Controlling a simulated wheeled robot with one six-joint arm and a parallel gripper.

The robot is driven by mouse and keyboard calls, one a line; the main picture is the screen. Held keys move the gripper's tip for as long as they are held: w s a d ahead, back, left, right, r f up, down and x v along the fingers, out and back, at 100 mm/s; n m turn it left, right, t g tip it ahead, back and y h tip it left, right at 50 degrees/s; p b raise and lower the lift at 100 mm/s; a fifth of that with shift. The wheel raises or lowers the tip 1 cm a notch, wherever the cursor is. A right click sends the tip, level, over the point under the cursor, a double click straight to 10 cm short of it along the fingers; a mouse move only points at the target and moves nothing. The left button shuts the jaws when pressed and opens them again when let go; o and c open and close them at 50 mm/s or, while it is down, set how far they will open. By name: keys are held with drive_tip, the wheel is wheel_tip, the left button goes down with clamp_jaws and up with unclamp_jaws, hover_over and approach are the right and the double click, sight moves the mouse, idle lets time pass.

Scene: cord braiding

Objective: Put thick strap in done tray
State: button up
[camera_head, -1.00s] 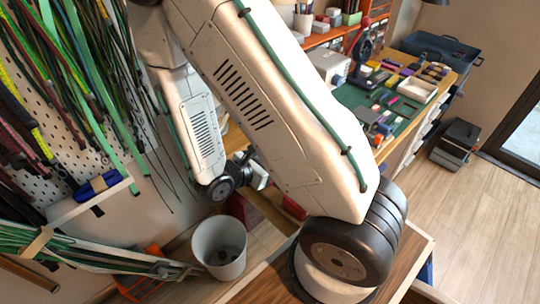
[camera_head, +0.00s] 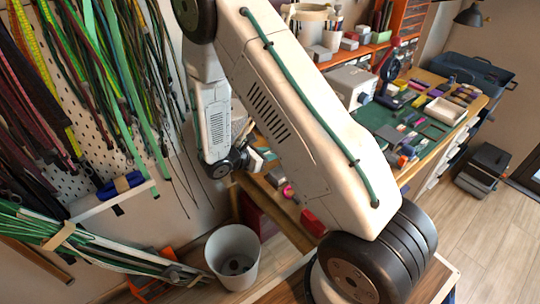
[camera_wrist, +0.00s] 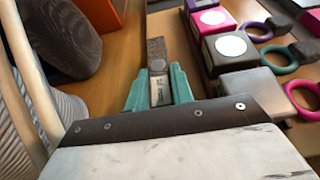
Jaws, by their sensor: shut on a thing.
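My gripper (camera_wrist: 158,78) shows in the wrist view with two teal fingers. It is shut on a short dark grey-brown woven strap (camera_wrist: 156,50), which sticks out ahead between the fingertips over a wooden surface. A small pale label shows between the fingers. In the head view my arm hides most of the gripper, and the strap cannot be made out. A white open tray (camera_head: 445,111) lies on the right part of the workbench in the head view; I cannot tell if it is the done tray.
Boxes with white round labels (camera_wrist: 230,46) and coloured rings (camera_wrist: 281,56) stand right of my gripper. A dark rounded thing (camera_wrist: 62,40) is at left. In the head view, a grey bin (camera_head: 233,256) stands below hanging cords, and a green mat (camera_head: 385,118) covers the bench.

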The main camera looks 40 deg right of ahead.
drive_tip(key=shift+f, duration=0.5)
drive_tip(key=shift+f, duration=0.15)
drive_tip(key=o, duration=0.9)
drive_tip(key=shift+o, duration=0.4)
